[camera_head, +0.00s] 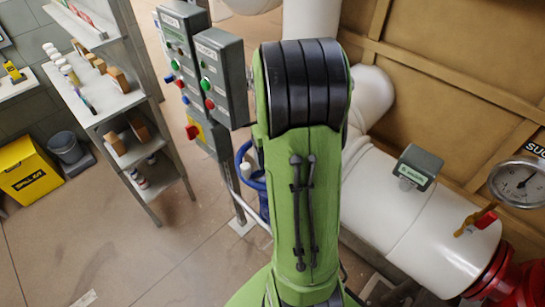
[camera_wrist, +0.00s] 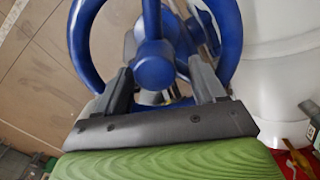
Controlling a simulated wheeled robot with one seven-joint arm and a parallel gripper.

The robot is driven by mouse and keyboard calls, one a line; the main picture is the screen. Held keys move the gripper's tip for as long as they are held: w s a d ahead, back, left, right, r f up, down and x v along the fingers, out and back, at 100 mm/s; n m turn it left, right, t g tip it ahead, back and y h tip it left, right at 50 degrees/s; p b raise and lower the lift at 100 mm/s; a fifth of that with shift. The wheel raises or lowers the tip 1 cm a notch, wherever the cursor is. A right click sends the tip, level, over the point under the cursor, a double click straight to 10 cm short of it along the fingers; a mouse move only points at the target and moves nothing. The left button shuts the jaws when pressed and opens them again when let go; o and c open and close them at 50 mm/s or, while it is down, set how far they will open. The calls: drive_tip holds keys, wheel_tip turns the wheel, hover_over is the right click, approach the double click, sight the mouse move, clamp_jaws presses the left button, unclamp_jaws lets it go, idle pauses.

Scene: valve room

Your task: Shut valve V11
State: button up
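A blue handwheel (camera_wrist: 153,66) fills the upper part of the wrist view, its hub near the middle and its rim curving down both sides. My gripper (camera_wrist: 161,72) points at the hub. Its two grey fingers are spread apart, one on each side of the hub; whether they touch it I cannot tell. In the head view only the left part of a blue wheel (camera_head: 243,158) shows beside my green arm, which hides the rest and my gripper. No V11 label is readable.
Grey control boxes (camera_head: 222,75) with coloured buttons stand left of my arm. A shelf unit (camera_head: 106,105) with small items and a yellow spill box (camera_head: 28,170) are farther left. White pipes (camera_head: 400,215), a gauge (camera_head: 519,181) and a red flange (camera_head: 502,280) are right. Floor at lower left is mostly clear.

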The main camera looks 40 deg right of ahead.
drive_tip(key=shift+a+f, duration=0.2)
drive_tip(key=shift+f, duration=0.4)
drive_tip(key=r+p, duration=0.1)
drive_tip(key=w+r+p, duration=0.1)
drive_tip(key=r+p, duration=0.2)
drive_tip(key=shift+w+d+r, duration=0.2)
drive_tip(key=shift+w+r, duration=0.05)
drive_tip(key=shift+r, duration=0.15)
drive_tip(key=shift+s+a+r+p, duration=0.1)
drive_tip(key=shift+s+r+p, duration=0.05)
drive_tip(key=shift+r+p, duration=0.4)
drive_tip(key=shift+s+r+p, duration=0.15)
drive_tip(key=shift+r+p, duration=0.3)
drive_tip(key=shift+r, duration=0.1)
drive_tip(key=shift+w+f, duration=0.1)
drive_tip(key=shift+f, duration=0.05)
wheel_tip(320, 180, up, 6)
drive_tip(key=p, duration=0.4)
drive_tip(key=shift+p, duration=0.4)
